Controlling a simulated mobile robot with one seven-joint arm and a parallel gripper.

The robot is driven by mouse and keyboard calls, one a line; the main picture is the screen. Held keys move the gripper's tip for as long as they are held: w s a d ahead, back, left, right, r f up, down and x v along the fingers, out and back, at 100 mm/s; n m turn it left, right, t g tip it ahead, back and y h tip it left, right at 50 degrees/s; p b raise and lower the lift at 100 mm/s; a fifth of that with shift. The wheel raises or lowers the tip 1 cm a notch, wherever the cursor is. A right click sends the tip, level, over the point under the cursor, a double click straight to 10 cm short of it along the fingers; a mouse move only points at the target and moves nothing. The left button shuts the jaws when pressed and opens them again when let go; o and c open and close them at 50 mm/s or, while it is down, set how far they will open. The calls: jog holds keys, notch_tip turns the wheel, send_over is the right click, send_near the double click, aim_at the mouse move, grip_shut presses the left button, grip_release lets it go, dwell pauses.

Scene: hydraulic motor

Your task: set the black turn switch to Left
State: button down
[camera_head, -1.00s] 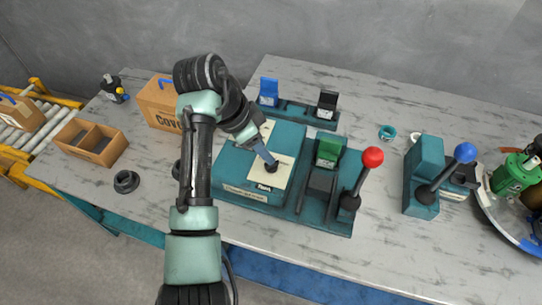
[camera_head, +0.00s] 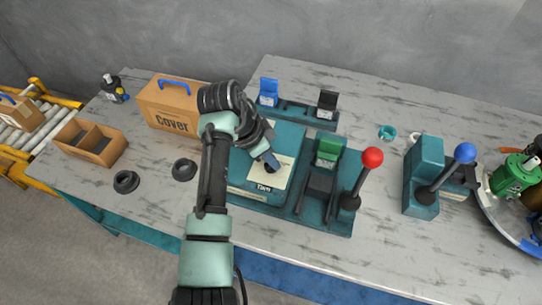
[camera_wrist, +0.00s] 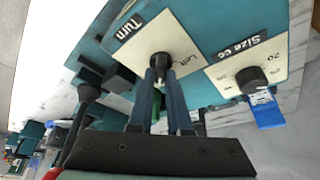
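The black turn switch (camera_wrist: 160,66) is a round knob on a cream plate marked "Turn" on the teal box. In the wrist view, the word "Left" shows just beside it. The way its pointer faces is not clear. The switch also shows in the head view (camera_head: 269,168), partly covered by my gripper (camera_head: 272,162). My gripper's two blue-grey fingers reach the knob in the wrist view (camera_wrist: 162,78), with a narrow gap between them. The tips overlap the knob's near edge. I cannot tell whether they clamp it.
A second black knob (camera_wrist: 250,78) marked "Size cc" sits on another cream plate. A red-ball lever (camera_head: 372,158) and a green switch (camera_head: 328,152) stand right of the box. A cover carton (camera_head: 168,108) and black rings (camera_head: 126,181) lie left.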

jog(key=shift+r+p, duration=0.1)
jog(key=shift+p, duration=0.3)
jog(key=n+p, duration=0.2)
jog(key=n+t+y+p, duration=0.1)
jog(key=p, duration=0.1)
jog(key=shift+s+d+r+n, duration=0.1)
jog(key=shift+r+n, duration=0.05)
jog(key=shift+n, duration=0.25)
jog(key=n+y+p, duration=0.1)
jog(key=n+p, duration=0.1)
jog(key=n+t+p, duration=0.1)
jog(key=n+p, duration=0.1)
jog(key=n, duration=0.1)
jog(key=shift+y, duration=0.4)
jog(key=n+p, duration=0.1)
jog(key=n, duration=0.1)
jog(key=n+y+p, duration=0.1)
jog(key=n, duration=0.2)
jog(key=shift+t+y, duration=0.3)
jog(key=shift+f+n+y, duration=0.2)
jog(key=shift+n+y, duration=0.6)
jog(key=shift+n, duration=1.2)
jog(key=c, duration=0.9)
grip_release()
jog(key=shift+o, duration=0.2)
jog(key=v, duration=1.3)
jog(key=shift+w, duration=0.45)
